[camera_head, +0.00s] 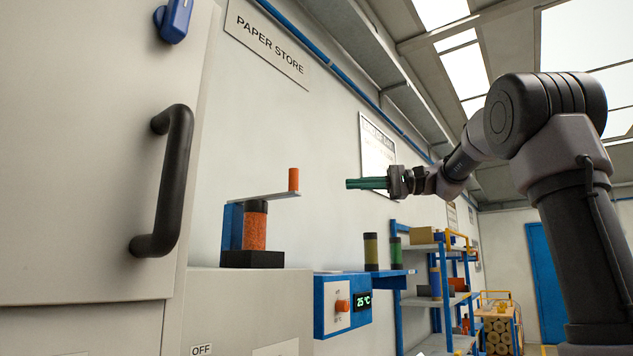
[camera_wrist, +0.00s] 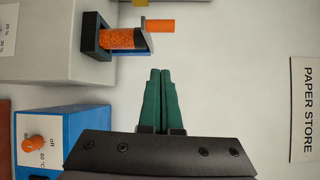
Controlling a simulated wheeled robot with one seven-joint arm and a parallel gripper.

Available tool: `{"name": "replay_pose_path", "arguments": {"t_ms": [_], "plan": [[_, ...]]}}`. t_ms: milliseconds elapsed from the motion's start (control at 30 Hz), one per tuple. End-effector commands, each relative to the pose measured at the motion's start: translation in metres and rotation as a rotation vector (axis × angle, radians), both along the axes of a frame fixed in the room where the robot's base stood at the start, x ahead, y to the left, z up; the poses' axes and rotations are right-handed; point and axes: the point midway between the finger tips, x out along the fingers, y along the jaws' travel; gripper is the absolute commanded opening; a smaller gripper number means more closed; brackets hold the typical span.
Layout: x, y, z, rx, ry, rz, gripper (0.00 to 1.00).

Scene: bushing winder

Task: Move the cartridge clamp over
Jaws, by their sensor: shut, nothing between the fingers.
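The cartridge clamp is a flat grey bar (camera_head: 270,196) with an upright orange knob (camera_head: 293,179) at its right end. Its other end lies over the top of an orange-filled cartridge (camera_head: 255,228), which stands upright in a blue holder with a black base. In the sideways wrist view, the knob (camera_wrist: 160,25) and cartridge (camera_wrist: 122,38) lie ahead of my fingers. My gripper (camera_head: 348,184) has green fingers, shut and empty, pointing left at about the knob's height. The fingertips (camera_wrist: 160,72) are apart from the knob, with a clear gap between.
A grey cabinet with a black handle (camera_head: 172,180) stands close at left. Below right of the clamp is a blue control box (camera_head: 330,305) with an orange dial. A blue shelf (camera_head: 385,277) holds yellow and green cylinders. The space between fingers and knob looks free.

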Motion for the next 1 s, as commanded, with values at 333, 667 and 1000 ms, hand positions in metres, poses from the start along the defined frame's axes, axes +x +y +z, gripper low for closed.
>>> {"name": "replay_pose_path", "arguments": {"t_ms": [333, 667, 1000], "plan": [[0.007, 0.003, 0.0, 0.022, -0.102, 0.043, 0.0], [0.008, 0.072, 0.0, 0.022, -0.1, 0.044, 0.0], [-0.014, 0.112, 0.001, 0.023, -0.1, 0.04, 0.0]]}}
